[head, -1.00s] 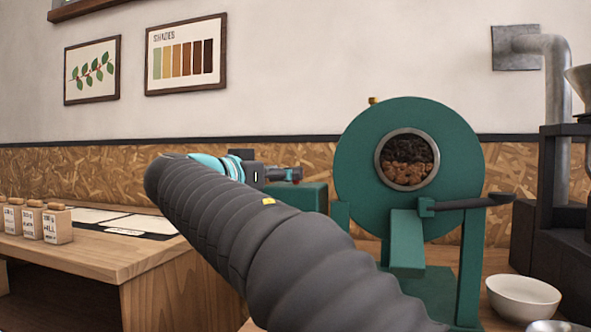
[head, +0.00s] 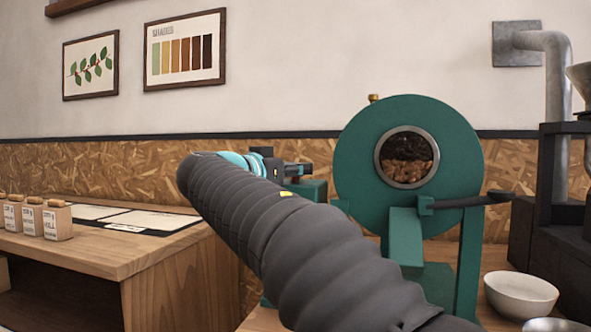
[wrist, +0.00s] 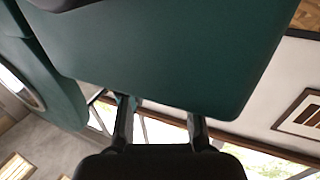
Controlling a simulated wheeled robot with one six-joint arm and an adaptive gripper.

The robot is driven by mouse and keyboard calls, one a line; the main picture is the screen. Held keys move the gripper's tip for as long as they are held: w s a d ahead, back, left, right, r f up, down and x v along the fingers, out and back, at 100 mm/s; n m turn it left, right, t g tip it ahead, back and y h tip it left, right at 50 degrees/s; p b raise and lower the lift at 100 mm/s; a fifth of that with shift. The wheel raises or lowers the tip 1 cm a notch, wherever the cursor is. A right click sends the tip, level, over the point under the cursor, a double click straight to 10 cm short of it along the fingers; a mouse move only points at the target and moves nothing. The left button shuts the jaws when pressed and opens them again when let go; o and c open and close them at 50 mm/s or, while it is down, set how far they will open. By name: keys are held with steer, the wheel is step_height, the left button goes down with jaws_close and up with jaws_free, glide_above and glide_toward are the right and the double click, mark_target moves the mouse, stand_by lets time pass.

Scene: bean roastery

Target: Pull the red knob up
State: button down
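The red knob does not show clearly in either current view. A green roaster (head: 449,125) stands right of centre in the head view, with a round window showing dark and brown beans. A lower green box (head: 313,189) adjoins its left side, partly hidden by my arm. My gripper (head: 303,169) is above or beside that box, small and seen from the side. In the wrist view my gripper (wrist: 161,110) has its two fingers apart with nothing visible between them. A large green panel (wrist: 170,55) fills the view beyond the fingertips.
A black-handled lever (head: 470,202) sticks out right from the roaster's front chute (head: 405,238). A white bowl (head: 521,296) is at lower right beside dark machinery. A wooden desk (head: 110,260) with several labelled blocks stands at left.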

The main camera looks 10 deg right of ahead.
steer(key=shift+r, duration=1.4)
steer(key=c, duration=0.8)
jaws_free()
steer(key=shift+f, duration=0.1)
steer(key=shift+s+a, duration=0.25)
steer(key=shift+a, duration=0.1)
steer(key=v, duration=1.1)
